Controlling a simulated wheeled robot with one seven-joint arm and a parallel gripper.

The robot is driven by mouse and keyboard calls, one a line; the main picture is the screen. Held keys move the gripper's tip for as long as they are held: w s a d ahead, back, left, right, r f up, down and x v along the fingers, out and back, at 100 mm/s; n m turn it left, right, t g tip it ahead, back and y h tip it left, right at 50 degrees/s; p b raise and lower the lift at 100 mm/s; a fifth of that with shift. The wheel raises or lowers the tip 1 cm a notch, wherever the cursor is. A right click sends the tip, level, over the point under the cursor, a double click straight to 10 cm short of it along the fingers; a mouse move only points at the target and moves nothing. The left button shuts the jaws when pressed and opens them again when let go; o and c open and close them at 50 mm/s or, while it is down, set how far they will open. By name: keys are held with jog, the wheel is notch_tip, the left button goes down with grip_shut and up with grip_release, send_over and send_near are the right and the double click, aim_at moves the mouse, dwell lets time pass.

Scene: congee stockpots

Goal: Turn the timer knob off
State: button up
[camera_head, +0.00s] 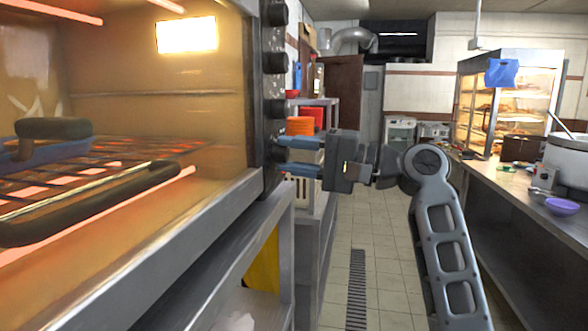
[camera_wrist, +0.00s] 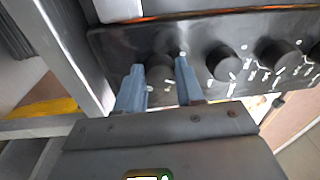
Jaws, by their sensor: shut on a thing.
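A dark control panel (camera_wrist: 120,50) with a column of round black knobs is on the front right edge of the lit oven (camera_head: 130,150). My gripper (camera_head: 279,155) reaches the lowest part of this panel from the right. In the wrist view its two blue fingers stand on either side of the end knob (camera_wrist: 160,69), shut on it. Fingers and gripper body hide part of that knob. The neighbouring knob (camera_wrist: 224,63) and another knob (camera_wrist: 276,57) are free beside it. White markings surround the knobs, too blurred to read, so the setting cannot be told.
The oven has glowing bars and a wire rack (camera_head: 90,185) with black-handled items inside. A steel stand (camera_head: 200,270) is below it. A shelf with orange stacks (camera_head: 300,126) is behind my gripper.

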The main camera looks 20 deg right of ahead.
jog(key=n+b, duration=0.1)
jog(key=n, duration=0.1)
jog(key=n+b, duration=0.2)
jog(key=n+y+b, duration=0.1)
jog(key=n+b, duration=0.1)
jog(key=shift+f+g, duration=0.3)
jog(key=shift+f, duration=0.1)
jog(key=n+b, duration=0.3)
jog(key=shift+w, duration=0.1)
jog(key=shift+d+r+n+b, duration=0.15)
jog(key=shift+n+b, duration=0.5)
jog(key=shift+n, duration=0.35)
jog(key=shift+r, duration=0.1)
jog(key=o, duration=1)
jog(key=shift+b+v, duration=0.3)
jog(key=shift+v, duration=3.55)
